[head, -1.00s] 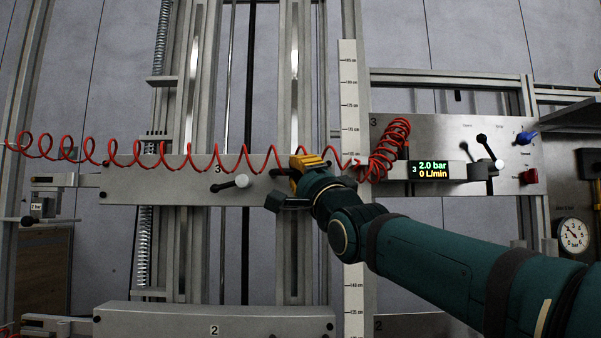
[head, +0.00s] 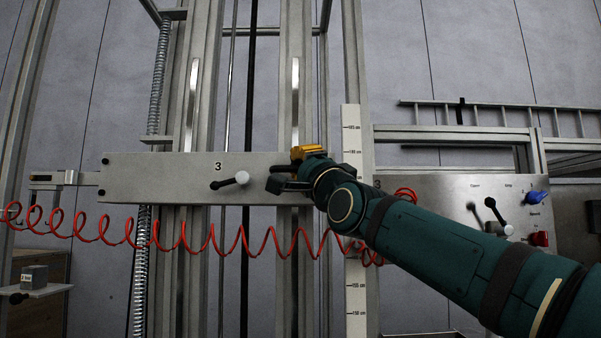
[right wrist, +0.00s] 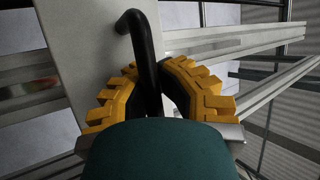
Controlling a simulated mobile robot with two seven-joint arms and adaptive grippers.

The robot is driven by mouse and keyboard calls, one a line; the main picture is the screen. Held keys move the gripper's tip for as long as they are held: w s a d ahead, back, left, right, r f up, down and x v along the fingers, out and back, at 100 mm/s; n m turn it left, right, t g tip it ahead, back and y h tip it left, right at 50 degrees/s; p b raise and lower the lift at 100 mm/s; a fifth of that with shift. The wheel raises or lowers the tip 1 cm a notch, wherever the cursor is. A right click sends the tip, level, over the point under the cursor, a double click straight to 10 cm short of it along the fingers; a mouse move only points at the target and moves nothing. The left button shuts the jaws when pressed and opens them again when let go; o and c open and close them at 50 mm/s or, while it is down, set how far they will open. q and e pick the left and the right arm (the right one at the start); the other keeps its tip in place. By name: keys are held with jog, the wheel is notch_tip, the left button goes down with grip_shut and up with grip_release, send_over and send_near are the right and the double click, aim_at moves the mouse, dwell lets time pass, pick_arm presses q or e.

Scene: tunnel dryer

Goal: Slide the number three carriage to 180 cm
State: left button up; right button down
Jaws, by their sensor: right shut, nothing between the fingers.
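The number three carriage (head: 145,178) is a grey horizontal box marked 3, level across the vertical rails in the head view. A clamp lever (head: 228,181) with a pale knob sits on its front. The vertical scale (head: 355,300) stands at its right; the 180 cm mark (head: 354,152) is about level with the carriage's top edge. My right gripper (head: 288,173) is at the carriage's right end. In the right wrist view its yellow-backed fingers (right wrist: 150,88) are on both sides of the black bar handle (right wrist: 140,45); firm contact cannot be told. My left gripper is not shown.
A red coiled hose (head: 183,238) hangs below the carriage. A small weight (head: 35,276) rests on a plate at lower left.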

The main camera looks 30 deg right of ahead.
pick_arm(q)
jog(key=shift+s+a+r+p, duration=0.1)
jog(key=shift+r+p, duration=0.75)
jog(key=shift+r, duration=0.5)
pick_arm(e)
jog(key=shift+s+a+r, duration=0.15)
jog(key=shift+s+r, duration=0.05)
jog(key=shift+r, duration=0.75)
jog(key=shift+s+a+r, duration=0.15)
jog(key=shift+s+r, duration=0.05)
jog(key=shift+r, duration=0.75)
jog(key=c, duration=1.1)
grip_release()
jog(key=shift+s, duration=0.2)
jog(key=shift+o, duration=0.5)
jog(key=shift+s+a+r, duration=0.1)
jog(key=shift+s+a, duration=0.05)
jog(key=shift+a, duration=0.05)
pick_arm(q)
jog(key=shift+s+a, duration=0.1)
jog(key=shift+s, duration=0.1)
pick_arm(e)
jog(key=shift+d, duration=0.1)
jog(key=d+v, duration=0.1)
jog(key=v, duration=1.1)
jog(key=shift+a+f, duration=0.2)
jog(key=shift+a, duration=0.2)
